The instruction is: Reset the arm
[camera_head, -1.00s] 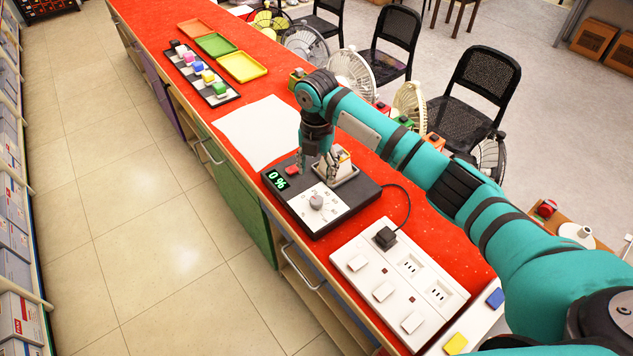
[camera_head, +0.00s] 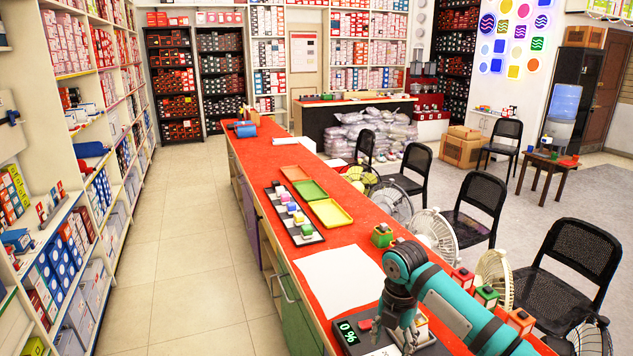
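My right arm (camera_head: 450,303), teal with dark bands, comes in from the lower right over the red counter. Its gripper (camera_head: 395,335) points down over the black device with a green "0 %" display (camera_head: 347,332), at the bottom edge of the view. The gripper's fingers look apart, with nothing seen held between them. A small red button (camera_head: 365,325) and a whitish block (camera_head: 421,320) sit on the device near the fingers. The device's lower part is cut off by the frame. My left gripper is not in view.
A white sheet (camera_head: 340,279) lies on the red counter (camera_head: 262,235) beyond the device. Fans (camera_head: 435,235) and black chairs (camera_head: 568,270) line the right side.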

